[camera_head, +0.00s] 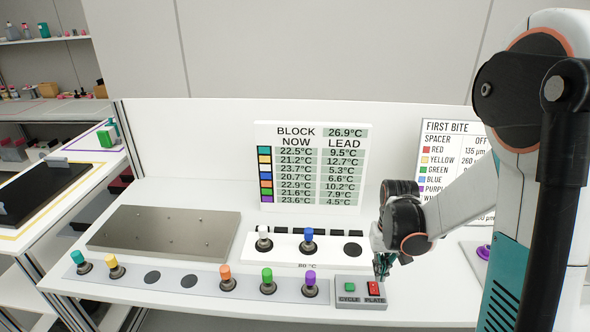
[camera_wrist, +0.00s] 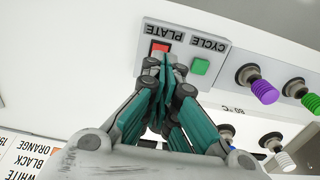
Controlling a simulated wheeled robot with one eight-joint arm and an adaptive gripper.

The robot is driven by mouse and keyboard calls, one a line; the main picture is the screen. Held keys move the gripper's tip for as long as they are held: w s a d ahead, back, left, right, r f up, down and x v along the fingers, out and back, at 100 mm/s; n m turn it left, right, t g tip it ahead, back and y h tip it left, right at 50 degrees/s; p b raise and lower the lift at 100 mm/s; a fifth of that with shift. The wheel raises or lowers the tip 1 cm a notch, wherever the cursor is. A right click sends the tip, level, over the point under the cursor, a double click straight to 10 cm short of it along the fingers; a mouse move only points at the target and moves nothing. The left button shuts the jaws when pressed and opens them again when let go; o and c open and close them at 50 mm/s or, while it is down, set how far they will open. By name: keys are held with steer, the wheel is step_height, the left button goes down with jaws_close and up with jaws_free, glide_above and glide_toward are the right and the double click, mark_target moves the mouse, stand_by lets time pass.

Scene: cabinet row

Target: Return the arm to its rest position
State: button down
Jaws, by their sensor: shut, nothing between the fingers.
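My gripper (camera_head: 381,272) is shut and empty, pointing down at the small grey control box (camera_head: 361,301) at the front right of the white bench. In the wrist view my gripper's teal fingers (camera_wrist: 164,64) are together beside the red PLATE button (camera_wrist: 159,48). The red button also shows in the head view (camera_head: 374,287), just below the fingertips; I cannot tell whether they touch it. The green CYCLE button (camera_head: 350,287) is to its left and clear of the fingers. My arm reaches in from the right, extended and bent over the bench.
A front strip holds knobs: teal (camera_head: 79,259), yellow (camera_head: 113,266), orange (camera_head: 226,278), green (camera_head: 268,281) and purple (camera_head: 310,284). White (camera_head: 264,239) and blue (camera_head: 307,238) knobs stand in the rack behind. A bare metal plate (camera_head: 165,232) lies left. A temperature board (camera_head: 311,166) stands behind.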

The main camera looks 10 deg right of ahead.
steer(key=s+a+r+n+t, duration=0.3)
steer(key=a+r, duration=0.5)
steer(key=r, duration=0.6)
steer(key=s+a+r+t, duration=0.4)
steer(key=s+a+r, duration=0.1)
steer(key=s, duration=0.5)
steer(key=shift+a, duration=0.6)
